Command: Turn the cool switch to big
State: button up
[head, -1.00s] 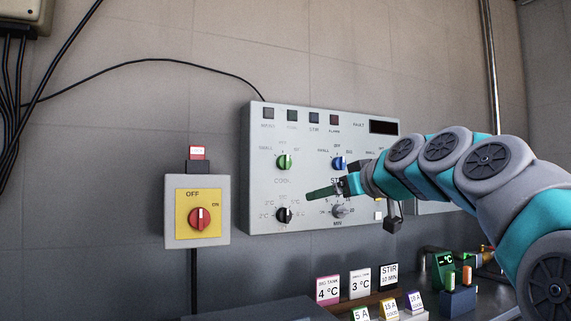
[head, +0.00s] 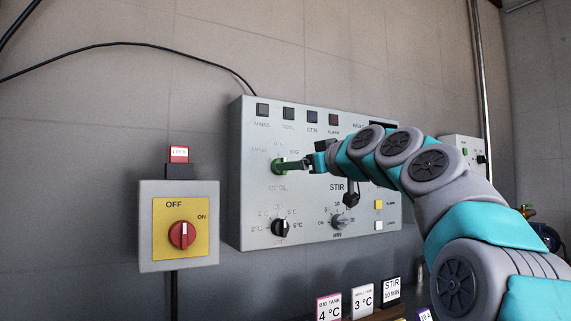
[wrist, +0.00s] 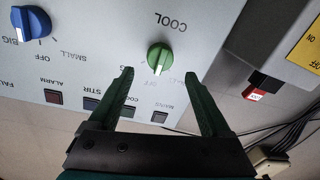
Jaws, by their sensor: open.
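The cool switch is a green knob (head: 277,168) on the grey control panel (head: 245,215), above the COOL label. In the wrist view the green knob (wrist: 159,58) has a pale line running roughly towards the OFF mark. The picture there is upside down. My gripper (wrist: 160,76) is open, with one dark green finger on each side of the knob and the tips just short of it. I cannot see contact. In the head view my gripper (head: 290,166) is level with the knob and partly covers it. BIG is to the knob's upper right there, SMALL to its left.
The blue stir knob (wrist: 35,22) is beside it on the panel. A black dial (head: 280,228) and a grey timer dial (head: 339,222) are below. A yellow box with a red switch (head: 182,235) is to the left. Label cards (head: 361,300) stand below.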

jog(key=p+x, duration=0.1)
jog(key=x, duration=0.4)
jog(key=shift+f, duration=0.1)
grip_shut()
dwell(0.6)
jog(key=shift+m, duration=0.4)
jog(key=shift+d+f+m+t+p, duration=0.15)
jog(key=shift+m+p, duration=0.45)
jog(key=shift+m, duration=1.75)
jog(key=shift+r+m+t+p, duration=0.15)
jog(key=shift+m+p, duration=0.45)
jog(key=shift+m, duration=1.75)
jog(key=shift+f, duration=0.1)
